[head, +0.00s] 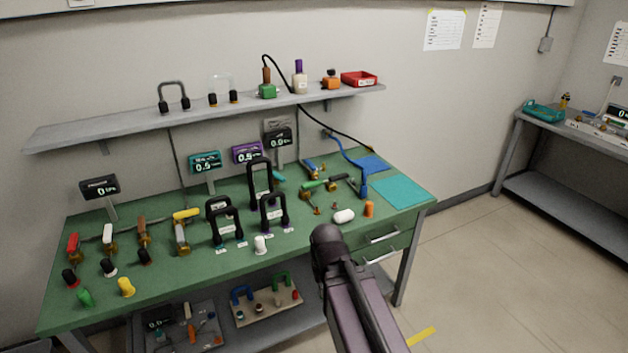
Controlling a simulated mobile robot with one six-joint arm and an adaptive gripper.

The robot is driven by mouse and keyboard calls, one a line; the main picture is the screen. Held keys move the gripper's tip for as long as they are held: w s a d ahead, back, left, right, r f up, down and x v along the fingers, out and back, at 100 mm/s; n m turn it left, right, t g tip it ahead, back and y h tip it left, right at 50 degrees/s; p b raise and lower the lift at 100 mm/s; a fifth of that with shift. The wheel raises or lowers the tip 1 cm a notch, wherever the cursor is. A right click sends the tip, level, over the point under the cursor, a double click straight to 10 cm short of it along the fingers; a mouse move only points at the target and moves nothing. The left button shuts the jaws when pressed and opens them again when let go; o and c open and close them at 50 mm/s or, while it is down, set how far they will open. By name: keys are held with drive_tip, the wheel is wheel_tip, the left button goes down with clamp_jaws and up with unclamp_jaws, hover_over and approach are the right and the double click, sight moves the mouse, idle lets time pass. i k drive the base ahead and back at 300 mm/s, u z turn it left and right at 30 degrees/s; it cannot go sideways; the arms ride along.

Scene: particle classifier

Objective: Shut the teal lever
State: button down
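A small teal handle (278,177), which looks like the teal lever, shows on the green bench behind and right of the tall black handle. The black handle hides part of it, and I cannot tell its exact position or how far it is turned. A dark part of my arm reaches up from the bottom middle, in front of the bench's front edge. My gripper's fingers cannot be made out.
The green bench (310,222) is crowded with valves. Tall black handles (261,186) stand left of the teal piece. A green-handled valve (314,184) and a blue-handled valve (311,165) lie to its right. A shelf (215,112) hangs above. Open floor is at right.

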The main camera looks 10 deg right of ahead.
sight(276, 175)
drive_tip(key=z, duration=0.25)
drive_tip(key=k, duration=0.8)
drive_tip(key=z, duration=0.65)
drive_tip(key=i, duration=1.45)
drive_tip(key=u, duration=0.75)
drive_tip(key=i, duration=0.85)
drive_tip(key=u, duration=0.55)
